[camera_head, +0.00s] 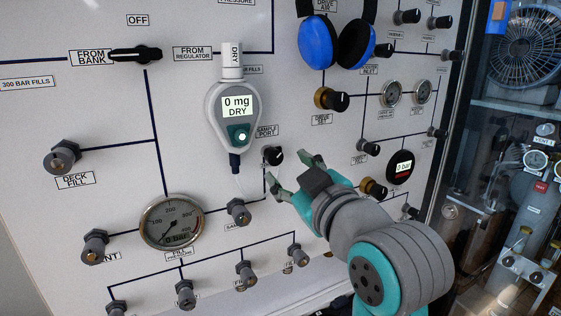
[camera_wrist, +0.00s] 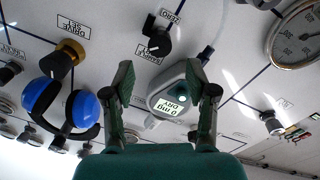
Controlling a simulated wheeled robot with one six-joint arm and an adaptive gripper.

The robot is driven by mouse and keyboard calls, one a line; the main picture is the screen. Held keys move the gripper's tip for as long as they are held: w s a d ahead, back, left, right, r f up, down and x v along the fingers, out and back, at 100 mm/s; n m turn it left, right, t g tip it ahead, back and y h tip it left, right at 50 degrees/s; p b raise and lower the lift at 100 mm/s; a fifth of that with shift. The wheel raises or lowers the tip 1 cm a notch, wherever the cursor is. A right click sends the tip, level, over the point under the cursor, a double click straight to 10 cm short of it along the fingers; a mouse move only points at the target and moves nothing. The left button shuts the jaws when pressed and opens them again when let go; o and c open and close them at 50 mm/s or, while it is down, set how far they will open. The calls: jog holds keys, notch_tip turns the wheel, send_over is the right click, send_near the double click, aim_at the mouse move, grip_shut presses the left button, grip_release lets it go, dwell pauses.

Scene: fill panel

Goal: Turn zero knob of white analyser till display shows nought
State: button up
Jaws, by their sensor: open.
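The white analyser (camera_head: 216,105) hangs on the panel in the head view, its display (camera_head: 238,106) reading "0 mg DRY" above a lit round green spot. It also shows in the wrist view (camera_wrist: 165,97), upside down between my fingers. A black knob (camera_head: 274,156) sits to its lower right, by the "SAMPLE PORT" label; in the wrist view this knob (camera_wrist: 159,42) has a small label beside it that seems to read "ZERO". My gripper (camera_head: 294,172) is open and empty, just below and right of the knob, apart from it. In the wrist view my fingertips (camera_wrist: 162,78) stand apart.
Blue ear defenders (camera_head: 318,42) hang above. A brass-based knob (camera_head: 329,99) and a dark round gauge (camera_head: 400,168) are to the right. A large pressure gauge (camera_head: 171,222) and several grey fittings lie below left. Open panel lies between the analyser and the left knobs.

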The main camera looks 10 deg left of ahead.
jog(key=shift+v, duration=2.7)
jog(key=shift+f, duration=0.1)
jog(key=s+d+f+m+h, duration=0.2)
jog(key=s+d+f+m, duration=0.15)
jog(key=f, duration=0.75)
jog(key=s+d+f+m+h, duration=0.2)
jog(key=d+f, duration=0.3)
jog(key=f, duration=0.7)
jog(key=s+d+f+m+h, duration=0.2)
jog(key=d+f+m, duration=0.15)
jog(key=f, duration=0.75)
jog(key=s+d+f+m+h, duration=0.1)
jog(key=s+d+f, duration=0.2)
jog(key=s+f, duration=0.35)
jog(key=s+d+f+h, duration=0.1)
jog(key=s+d+f, duration=0.2)
jog(key=s, duration=0.6)
jog(key=s+d+m+h, duration=0.1)
jog(key=s+d, duration=0.1)
jog(key=s, duration=1.3)
jog(key=shift+s+m+g, duration=0.35)
jog(key=shift+m+g, duration=0.05)
jog(key=shift+f, duration=0.1)
